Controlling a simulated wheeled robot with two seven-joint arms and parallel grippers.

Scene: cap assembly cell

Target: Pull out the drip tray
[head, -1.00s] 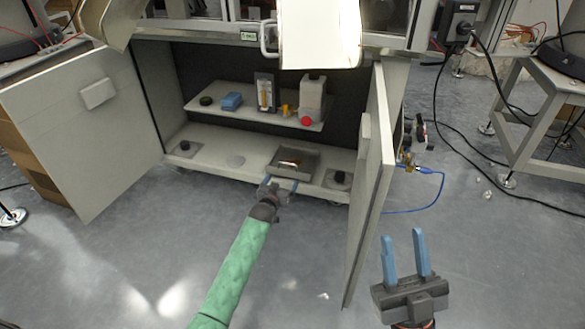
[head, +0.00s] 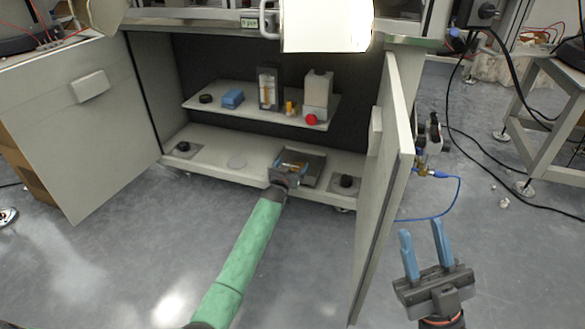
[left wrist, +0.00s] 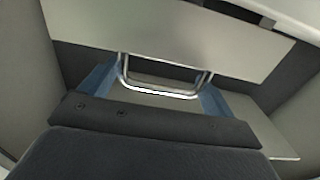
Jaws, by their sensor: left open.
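The drip tray (head: 315,167) is a grey shallow box on the right part of the cabinet's bottom shelf, with something orange-brown inside. My left gripper (head: 290,168) is at the tray's front, partly covering it. In the left wrist view, a silver U-shaped handle (left wrist: 158,91) lies across the gap between the widely spaced blue fingers (left wrist: 155,88). The left gripper is open; whether a finger touches the handle I cannot tell. My right gripper (head: 422,235) is open and empty, in front of and right of the right cabinet door.
The left door (head: 85,130) and right door (head: 385,190) stand open. An upper shelf (head: 220,108) holds a blue box (head: 232,98), a red-capped bottle (head: 318,95) and other items. A blue hose (head: 440,212) lies right.

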